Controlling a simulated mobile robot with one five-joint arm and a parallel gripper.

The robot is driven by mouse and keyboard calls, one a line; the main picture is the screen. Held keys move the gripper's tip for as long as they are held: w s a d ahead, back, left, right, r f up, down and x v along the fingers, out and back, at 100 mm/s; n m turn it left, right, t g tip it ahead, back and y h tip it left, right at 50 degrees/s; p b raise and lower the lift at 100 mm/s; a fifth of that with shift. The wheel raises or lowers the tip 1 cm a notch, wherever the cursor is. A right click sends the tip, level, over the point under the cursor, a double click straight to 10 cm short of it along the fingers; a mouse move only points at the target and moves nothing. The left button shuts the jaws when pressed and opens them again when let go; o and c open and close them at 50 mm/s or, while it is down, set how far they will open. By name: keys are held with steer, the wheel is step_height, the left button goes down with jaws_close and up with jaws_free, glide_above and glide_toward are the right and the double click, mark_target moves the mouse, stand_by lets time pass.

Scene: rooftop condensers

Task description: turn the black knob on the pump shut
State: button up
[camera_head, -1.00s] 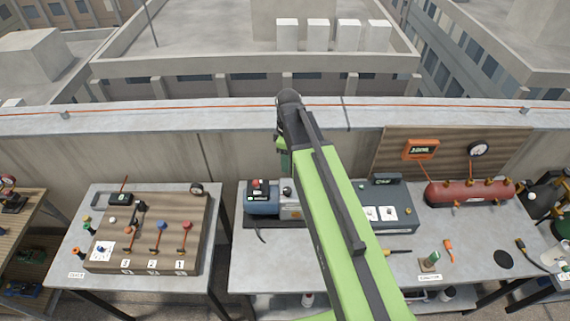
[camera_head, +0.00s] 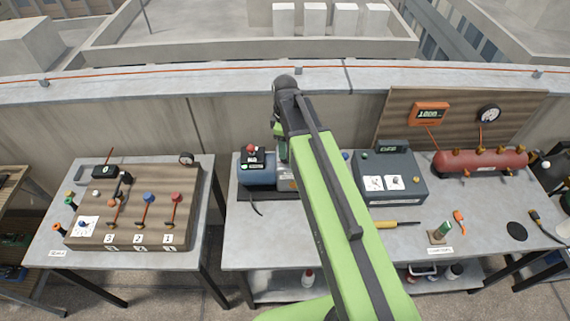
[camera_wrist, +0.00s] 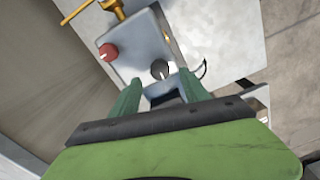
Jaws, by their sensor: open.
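The pump (camera_head: 259,174) is a blue-grey unit on the right-hand table, partly behind my arm in the head view. In the wrist view its grey housing (camera_wrist: 130,68) carries a red knob (camera_wrist: 108,52) and the black knob (camera_wrist: 160,69). The black knob cannot be made out in the head view. My gripper (camera_wrist: 160,88) is open, with its green fingers on either side of the line to the black knob. The knob shows just beyond the fingertips, and I cannot tell whether they touch it. The gripper also shows in the head view (camera_head: 281,150), at the pump.
A brass fitting (camera_wrist: 97,13) stands beyond the pump's red knob. A dark grey box (camera_head: 399,184), a red tank (camera_head: 482,163) and a screwdriver (camera_head: 398,224) share the table. A wooden valve panel (camera_head: 137,217) is on the left table.

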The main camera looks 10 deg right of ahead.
step_height(320, 180, down, 5)
steer(key=b, duration=0.3)
steer(key=shift+r, duration=0.25)
jaws_close()
